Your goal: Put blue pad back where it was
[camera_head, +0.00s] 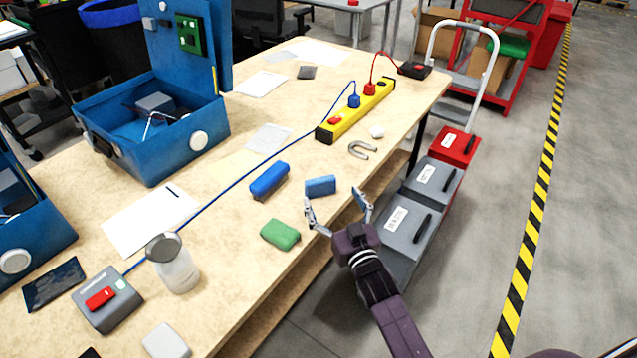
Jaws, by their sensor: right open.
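A small blue block (320,186), which looks like the blue pad, lies on the wooden table near its right edge. A longer, rounded blue piece (269,180) lies to its left, apart from it. My right gripper (336,202) is open at the table edge, its fingers pointing toward the small blue block. The left finger is just below the block and the right finger is to its right. Nothing is between the fingers, and I cannot tell whether they touch the block. My left gripper is not in view.
A green pad (280,234), a glass jar (177,265) and a grey device with a red switch (106,299) are on the table. A yellow power strip (356,111) and a horseshoe magnet (362,150) lie beyond. Grey drawer boxes (406,222) stand beside the table.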

